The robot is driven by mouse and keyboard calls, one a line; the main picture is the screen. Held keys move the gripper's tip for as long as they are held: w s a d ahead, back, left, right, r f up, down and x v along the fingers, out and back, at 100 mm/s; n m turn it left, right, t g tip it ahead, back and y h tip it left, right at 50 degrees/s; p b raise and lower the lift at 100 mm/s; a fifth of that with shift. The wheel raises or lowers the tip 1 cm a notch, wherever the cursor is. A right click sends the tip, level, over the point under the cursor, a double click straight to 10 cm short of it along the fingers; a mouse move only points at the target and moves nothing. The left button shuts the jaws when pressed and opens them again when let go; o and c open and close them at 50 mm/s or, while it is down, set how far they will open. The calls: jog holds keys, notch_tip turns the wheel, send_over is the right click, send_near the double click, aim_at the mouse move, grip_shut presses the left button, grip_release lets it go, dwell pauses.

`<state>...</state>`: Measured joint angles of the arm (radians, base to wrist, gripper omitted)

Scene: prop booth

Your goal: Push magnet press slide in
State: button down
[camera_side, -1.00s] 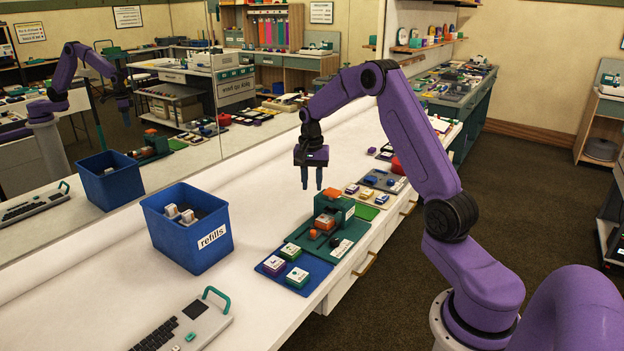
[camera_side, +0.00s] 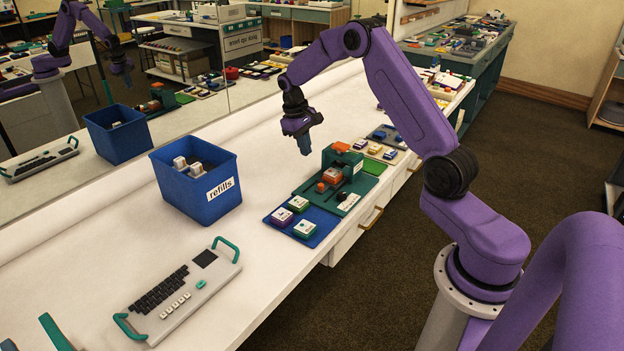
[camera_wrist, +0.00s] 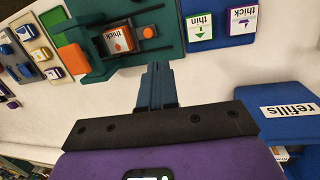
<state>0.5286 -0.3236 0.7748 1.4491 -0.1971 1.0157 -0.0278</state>
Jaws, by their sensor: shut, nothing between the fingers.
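The magnet press (camera_side: 340,172) is a dark green machine on a green base near the front edge of the bench. Its slide holds an orange block with a white label reading "thick" (camera_wrist: 118,40), on dark rails that reach out from the press body. In the wrist view the slide sits partly out of the press housing (camera_wrist: 82,58). My gripper (camera_side: 305,145) is shut and empty. It hangs above the bench behind the press, apart from it. In the wrist view its fingertips (camera_wrist: 157,68) point toward the press base's edge.
A blue "refills" bin (camera_side: 205,205) stands to the left. A grey keyboard (camera_side: 185,290) lies at front left. Trays of coloured blocks sit beyond the press. A mirror lines the back.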

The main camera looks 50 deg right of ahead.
aim_at(325, 183)
jog(key=w+a+f+n+h, duration=0.2)
jog(key=a+f+n, duration=0.25)
jog(key=n, duration=0.85)
jog(key=shift+g, duration=0.3)
jog(key=x, duration=0.9)
jog(key=shift+a, duration=0.15)
jog(key=d, duration=0.1)
jog(key=s+d, duration=0.1)
jog(key=shift+s+d, duration=0.2)
jog(key=shift+d, duration=0.15)
jog(key=shift+s+d, duration=0.2)
jog(key=shift+d, duration=0.2)
jog(key=shift+d, duration=2.6)
